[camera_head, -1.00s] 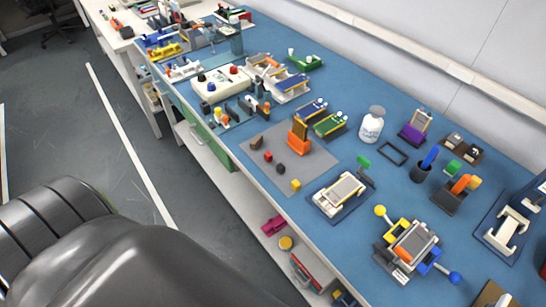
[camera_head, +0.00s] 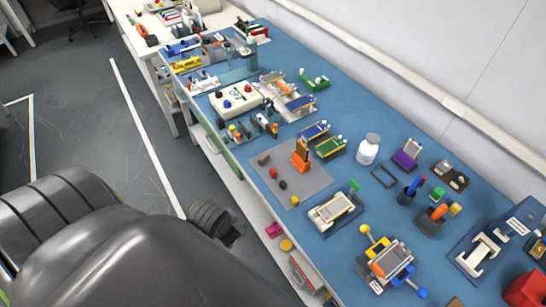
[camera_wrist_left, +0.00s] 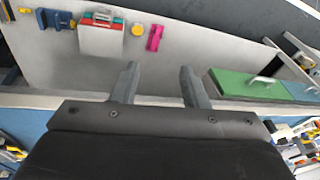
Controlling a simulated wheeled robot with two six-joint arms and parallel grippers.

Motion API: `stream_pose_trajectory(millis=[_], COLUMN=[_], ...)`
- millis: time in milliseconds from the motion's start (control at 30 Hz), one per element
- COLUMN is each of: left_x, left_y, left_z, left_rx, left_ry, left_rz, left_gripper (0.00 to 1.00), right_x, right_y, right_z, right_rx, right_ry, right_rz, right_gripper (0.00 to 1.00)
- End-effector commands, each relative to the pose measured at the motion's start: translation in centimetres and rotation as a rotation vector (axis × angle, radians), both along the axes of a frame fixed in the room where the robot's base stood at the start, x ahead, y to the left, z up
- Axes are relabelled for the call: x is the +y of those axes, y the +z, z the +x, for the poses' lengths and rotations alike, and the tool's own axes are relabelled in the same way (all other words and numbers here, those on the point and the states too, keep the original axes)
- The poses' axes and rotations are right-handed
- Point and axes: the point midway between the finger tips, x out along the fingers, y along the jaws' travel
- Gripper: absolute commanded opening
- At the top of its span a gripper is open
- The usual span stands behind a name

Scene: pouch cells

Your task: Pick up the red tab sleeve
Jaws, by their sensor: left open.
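The red tab sleeve appears to be the small red piece (camera_head: 273,172) on the grey mat (camera_head: 310,180) on the blue bench. It lies in a row between a brown block (camera_head: 263,160) and a black piece (camera_head: 282,184); a yellow block (camera_head: 294,200) is nearer the bench's front edge. My left gripper (camera_wrist_left: 160,82) is open and empty in the left wrist view, its two fingers apart in front of the bench's lower shelf. The red piece is not visible in that view. My right gripper is not in view.
An orange stand (camera_head: 300,158) is upright on the mat beside the small pieces. A white-framed fixture (camera_head: 335,208) and a yellow-and-blue clamp fixture (camera_head: 388,262) stand to the right. Green drawer fronts (camera_wrist_left: 245,83) and a shelf with a magenta item (camera_wrist_left: 155,37) are below the bench top.

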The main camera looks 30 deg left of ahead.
Motion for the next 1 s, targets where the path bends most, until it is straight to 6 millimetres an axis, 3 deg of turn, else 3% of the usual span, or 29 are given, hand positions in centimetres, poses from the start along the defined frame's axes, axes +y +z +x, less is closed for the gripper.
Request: stream_pose_trajectory(millis=[33, 100, 467, 700, 833, 1000], left_x=[-0.1, -0.3, 0.4, 1.5, 1.9, 2.1], left_y=[3.1, 4.4, 8.3, 12.2, 14.2, 15.5], left_z=[1.6, 3.2, 13.8, 20.9, 23.3, 24.7], left_rx=[0.005, 0.037, 0.199, 0.27, 0.284, 0.288], left_ry=[-0.101, -0.241, -1.016, -1.5, -1.683, -1.798], left_rz=[0.019, 0.039, 0.136, 0.161, 0.16, 0.157], left_gripper=[0.4, 0.4, 0.4, 0.4, 0.4, 0.4], right_x=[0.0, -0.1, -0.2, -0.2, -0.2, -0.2], right_y=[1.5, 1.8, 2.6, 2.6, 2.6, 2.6], right_z=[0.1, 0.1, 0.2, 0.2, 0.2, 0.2], right_rx=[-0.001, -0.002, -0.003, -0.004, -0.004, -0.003], right_ry=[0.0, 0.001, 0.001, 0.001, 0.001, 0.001], right_rz=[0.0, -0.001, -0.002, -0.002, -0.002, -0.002], right_gripper=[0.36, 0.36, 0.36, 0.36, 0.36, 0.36])
